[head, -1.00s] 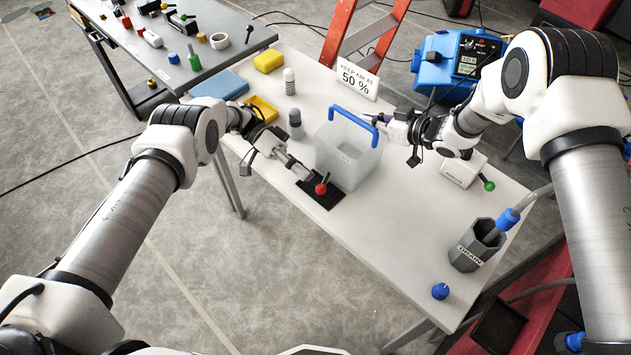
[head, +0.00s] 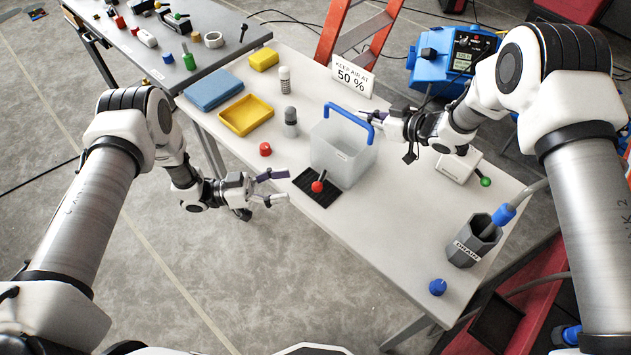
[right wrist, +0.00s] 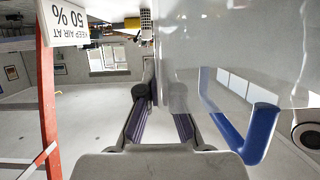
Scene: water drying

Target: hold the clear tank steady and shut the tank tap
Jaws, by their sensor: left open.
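The clear tank (head: 336,157) with a blue handle (head: 352,123) stands on the white table. The tank tap (head: 318,186), with a red knob, shows at its front-left foot above a black grate (head: 304,182). Whether the tap is shut is too small to tell. My left gripper (head: 286,186) is open and empty, left of the tap and apart from it, near the table's front edge. My right gripper (head: 371,117) is at the tank's upper right rim. In the right wrist view its fingers (right wrist: 160,115) appear closed on the tank wall (right wrist: 230,50).
A drain cup (head: 473,241) and a blue knob (head: 437,287) are at the right end.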

